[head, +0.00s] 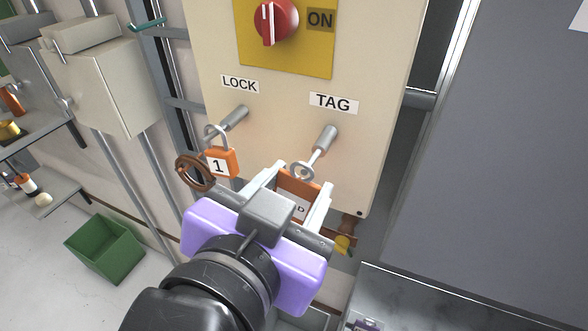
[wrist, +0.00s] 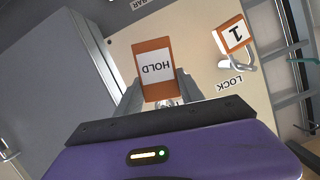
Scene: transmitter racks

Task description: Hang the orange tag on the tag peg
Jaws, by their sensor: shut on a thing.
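The orange tag (head: 299,184) has a white label and a pale metal ring at its top. My gripper (head: 300,194) is shut on the tag, with one finger on each side. In the wrist view the tag (wrist: 154,48) stands between the fingers, its label reading HOLD upside down. The tag peg (head: 326,140) is a grey metal peg under the TAG label, sticking out of the beige panel. The ring is at the peg's thin outer end in the head view. I cannot tell whether it is around the peg or just in front of it.
An orange padlock (head: 221,162) marked 1 hangs by the LOCK peg (head: 236,117), close left of my gripper, beside a brown ring (head: 194,172). A red switch (head: 274,20) is above. A grey cabinet (head: 490,150) stands at right. A green bin (head: 104,248) is on the floor.

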